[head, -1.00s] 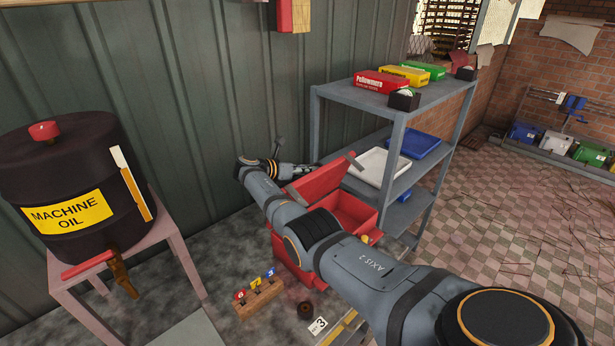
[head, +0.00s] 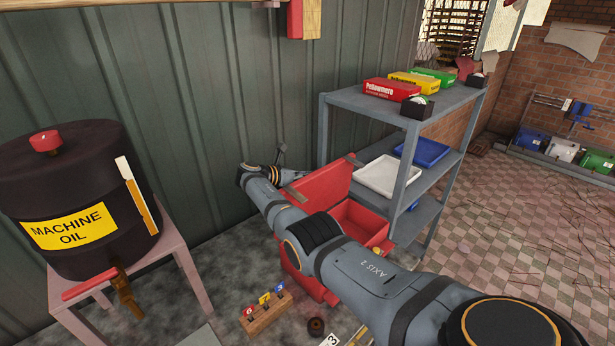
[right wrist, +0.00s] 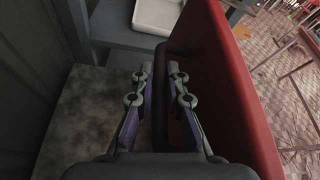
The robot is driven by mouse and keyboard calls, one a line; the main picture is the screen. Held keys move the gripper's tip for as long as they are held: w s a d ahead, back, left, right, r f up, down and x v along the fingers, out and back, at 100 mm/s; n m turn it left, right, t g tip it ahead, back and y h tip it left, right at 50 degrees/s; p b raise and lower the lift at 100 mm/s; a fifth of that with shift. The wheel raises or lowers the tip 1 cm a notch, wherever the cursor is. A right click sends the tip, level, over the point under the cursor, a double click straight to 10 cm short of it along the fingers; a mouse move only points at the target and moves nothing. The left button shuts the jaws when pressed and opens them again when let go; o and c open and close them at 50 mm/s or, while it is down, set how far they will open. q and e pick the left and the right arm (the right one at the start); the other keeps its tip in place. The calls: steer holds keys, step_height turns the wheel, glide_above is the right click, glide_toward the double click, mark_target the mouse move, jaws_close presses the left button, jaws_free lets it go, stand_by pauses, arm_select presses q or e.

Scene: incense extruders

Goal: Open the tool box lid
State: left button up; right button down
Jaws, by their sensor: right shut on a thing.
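The red tool box (head: 360,222) stands on the floor beside the grey shelf, partly hidden behind my right arm. Its lid (head: 326,184) is raised, standing up on the wall side, and the box's inside shows. In the right wrist view the lid (right wrist: 235,90) is a large red panel close on the right. My right gripper (right wrist: 158,78) has its fingers on both sides of the lid's dark red handle (right wrist: 170,48) and is shut on it. In the head view the fingertips are hard to make out beside the lid. My left gripper is out of view.
The grey shelf (head: 408,125) with trays and small boxes stands just right of the tool box. A machine oil drum (head: 75,195) rests on a pink stand at left. A numbered wooden block (head: 265,314) and a dark ring (head: 316,326) lie on the floor in front.

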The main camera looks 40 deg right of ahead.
steer(key=c, duration=1.4)
jaws_free()
steer(key=shift+f, duration=0.1)
steer(key=shift+o, duration=0.2)
steer(key=v, duration=1.2)
